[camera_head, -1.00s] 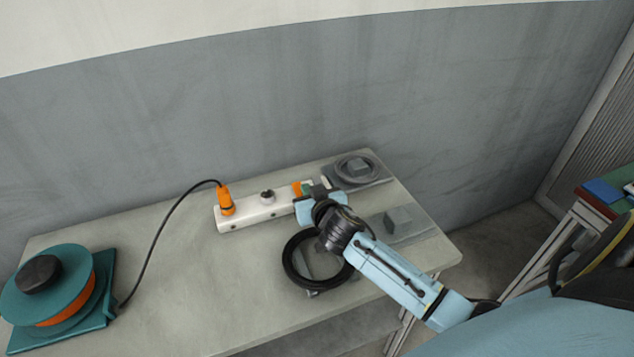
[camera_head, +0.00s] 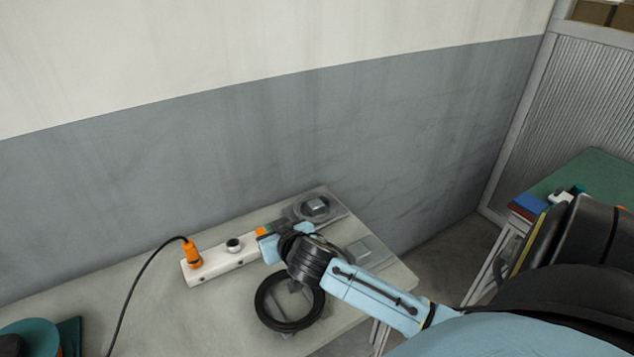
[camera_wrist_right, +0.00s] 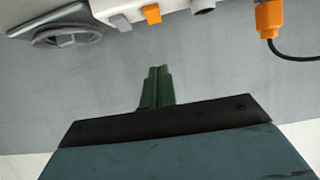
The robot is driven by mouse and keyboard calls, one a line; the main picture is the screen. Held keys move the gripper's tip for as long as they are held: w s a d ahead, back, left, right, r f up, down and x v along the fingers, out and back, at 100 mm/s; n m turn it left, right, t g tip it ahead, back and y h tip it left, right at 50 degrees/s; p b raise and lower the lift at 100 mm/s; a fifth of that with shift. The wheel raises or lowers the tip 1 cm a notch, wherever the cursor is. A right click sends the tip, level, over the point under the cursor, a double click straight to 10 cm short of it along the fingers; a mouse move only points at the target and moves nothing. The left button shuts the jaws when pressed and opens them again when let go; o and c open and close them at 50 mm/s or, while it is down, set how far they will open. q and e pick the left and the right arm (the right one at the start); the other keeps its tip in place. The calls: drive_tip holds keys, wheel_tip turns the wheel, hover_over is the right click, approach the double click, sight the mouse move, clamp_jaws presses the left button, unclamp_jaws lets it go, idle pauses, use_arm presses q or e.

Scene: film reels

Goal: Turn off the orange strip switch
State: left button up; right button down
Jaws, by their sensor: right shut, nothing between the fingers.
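The white power strip (camera_head: 214,268) lies on the grey table. Its orange switch (camera_head: 262,231) is at the right part of the strip, just left of my right gripper (camera_head: 273,230), which partly hides that end. In the right wrist view the orange switch (camera_wrist_right: 152,14) sits on the strip's edge, between a grey switch (camera_wrist_right: 121,22) and a grey round socket or knob (camera_wrist_right: 203,6). My right gripper (camera_wrist_right: 157,72) is shut and empty, its green fingers in line with the orange switch, with a visible gap between. Whether the switch is on or off, I cannot tell. My left gripper is out of view.
An orange plug (camera_head: 193,254) with a black cable stands in the strip's left end. A black ring (camera_head: 262,311) lies below my right gripper. A grey coil holder (camera_head: 314,208) is behind it. A teal reel (camera_head: 28,338) is at lower left. The wall rises behind the table.

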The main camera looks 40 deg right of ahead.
drive_tip(key=s+a+f+n+g, duration=0.1)
drive_tip(key=s+a+f+g, duration=0.1)
drive_tip(key=s, duration=0.4)
drive_tip(key=s+a+f+n+g+y, duration=0.1)
drive_tip(key=s+a+f+g, duration=0.1)
drive_tip(key=s, duration=0.4)
drive_tip(key=s+a+f+g, duration=0.2)
drive_tip(key=s+a, duration=0.1)
drive_tip(key=s, duration=0.3)
drive_tip(key=shift+s+a+f+n+g+y+p, duration=0.1)
drive_tip(key=shift+s+a+n+g+y+p, duration=0.05)
drive_tip(key=shift+s+n+g+y+p, duration=0.25)
use_arm(q)
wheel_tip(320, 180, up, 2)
drive_tip(key=shift+p, duration=0.45)
use_arm(e)
drive_tip(key=s+a+f+n+g+y, duration=0.1)
drive_tip(key=s+a+f+g, duration=0.1)
drive_tip(key=s+f, duration=0.2)
drive_tip(key=shift+s+a+f+n, duration=0.25)
drive_tip(key=shift+s+f+n, duration=0.1)
drive_tip(key=shift+s, duration=0.15)
